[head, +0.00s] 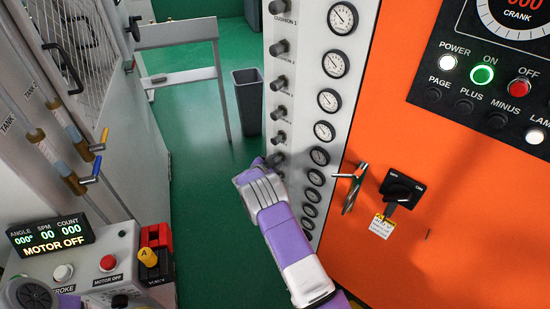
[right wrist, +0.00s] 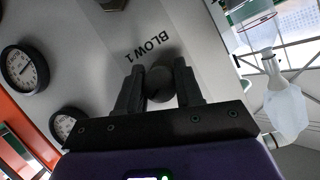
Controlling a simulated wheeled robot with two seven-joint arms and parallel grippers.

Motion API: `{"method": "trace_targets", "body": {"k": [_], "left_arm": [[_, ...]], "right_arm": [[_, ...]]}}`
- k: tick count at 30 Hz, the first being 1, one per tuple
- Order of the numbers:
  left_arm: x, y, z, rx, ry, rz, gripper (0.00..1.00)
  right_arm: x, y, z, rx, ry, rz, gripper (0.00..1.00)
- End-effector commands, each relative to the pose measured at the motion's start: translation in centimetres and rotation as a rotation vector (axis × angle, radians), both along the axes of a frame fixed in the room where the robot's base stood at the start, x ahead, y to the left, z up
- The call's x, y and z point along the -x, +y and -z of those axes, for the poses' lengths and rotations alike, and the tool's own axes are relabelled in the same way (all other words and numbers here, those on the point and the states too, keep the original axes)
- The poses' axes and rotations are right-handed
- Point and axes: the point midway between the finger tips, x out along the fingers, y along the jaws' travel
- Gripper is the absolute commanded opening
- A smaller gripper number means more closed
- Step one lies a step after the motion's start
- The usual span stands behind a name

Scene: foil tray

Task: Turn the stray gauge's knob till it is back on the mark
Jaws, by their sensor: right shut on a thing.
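A light grey panel carries a column of dark knobs beside a column of round gauges. My right gripper (head: 270,162) is at one of the lower knobs. In the right wrist view its two fingers (right wrist: 159,88) are shut on a dark round knob (right wrist: 160,84) beside the label BLOW 1. In the head view that knob is mostly hidden by the gripper. A gauge (head: 319,156) sits just right of the gripper. Another gauge (right wrist: 25,70) shows clearly in the right wrist view. The needles and marks are too small to compare surely.
An orange cabinet (head: 440,170) with a black rotary switch (head: 402,189) and a protruding handle (head: 355,188) stands right of the gauges. A console (head: 105,262) with buttons is at lower left. A dark bin (head: 247,100) stands on the open green floor.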

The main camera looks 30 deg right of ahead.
Motion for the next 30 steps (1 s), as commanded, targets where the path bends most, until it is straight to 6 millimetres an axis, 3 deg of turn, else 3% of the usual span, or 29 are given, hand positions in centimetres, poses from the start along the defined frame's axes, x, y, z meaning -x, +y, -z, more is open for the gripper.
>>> {"method": "trace_targets", "body": {"k": [9,23,24,28,30], "left_arm": [[0.01,0.01,-0.81,0.000,0.000,0.000,0.00],[0.01,0.00,-0.84,0.000,0.000,0.000,0.00],[0.02,0.00,-0.84,0.000,0.000,0.000,0.00],[0.01,0.00,-0.84,0.000,0.000,0.000,0.00],[0.01,0.00,-0.84,0.000,0.000,0.000,0.00]], "right_arm": [[-0.01,-0.25,-0.28,0.041,0.093,0.003,0.05],[-0.03,-0.30,-0.32,0.047,0.105,0.003,0.05],[-0.04,-0.29,-0.32,0.047,0.104,0.003,0.40],[-0.03,-0.22,-0.24,0.045,0.104,0.002,0.60],[-0.03,-0.18,-0.19,0.044,0.106,0.001,0.60]]}}
